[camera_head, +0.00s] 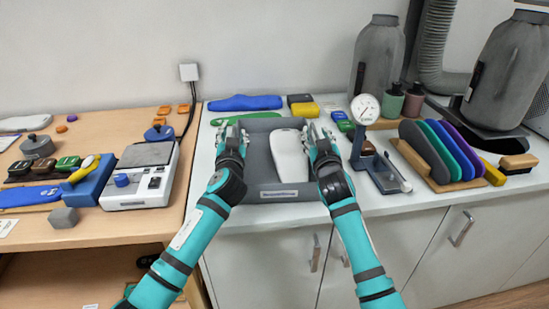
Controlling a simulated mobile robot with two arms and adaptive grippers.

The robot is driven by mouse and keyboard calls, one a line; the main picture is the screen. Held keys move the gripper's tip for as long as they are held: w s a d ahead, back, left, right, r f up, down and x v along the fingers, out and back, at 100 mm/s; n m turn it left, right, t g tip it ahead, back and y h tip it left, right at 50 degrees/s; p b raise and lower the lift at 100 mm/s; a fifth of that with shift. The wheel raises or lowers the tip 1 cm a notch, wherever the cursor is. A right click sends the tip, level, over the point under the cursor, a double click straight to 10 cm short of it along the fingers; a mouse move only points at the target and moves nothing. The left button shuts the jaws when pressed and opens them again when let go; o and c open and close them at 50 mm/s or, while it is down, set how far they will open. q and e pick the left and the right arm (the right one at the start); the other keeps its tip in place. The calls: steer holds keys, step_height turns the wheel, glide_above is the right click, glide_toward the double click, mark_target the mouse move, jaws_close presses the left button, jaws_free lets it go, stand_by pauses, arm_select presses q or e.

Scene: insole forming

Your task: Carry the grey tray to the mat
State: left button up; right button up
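The grey tray (259,163) sits at the front of the white counter, with a white insole-shaped piece (291,157) lying in it. My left gripper (232,132) is at the tray's left side wall. My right gripper (318,134) is at its right side wall. The fingers of both hands are close to or around the walls; whether they are closed on them is too small to tell. No mat can be told for sure; a flat green piece (225,120) shows behind the tray, partly covered.
A dial gauge stand (364,112) stands close to the tray's right, beside a wooden rack of coloured insoles (443,183). A blue folded piece (245,102) and small blocks lie behind. A scale (133,190) stands on the wooden table to the left.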

arm_select(q)
steer(key=shift+w, duration=0.65)
arm_select(e)
steer(key=shift+w, duration=0.65)
arm_select(q)
jaws_close()
arm_select(e)
jaws_close()
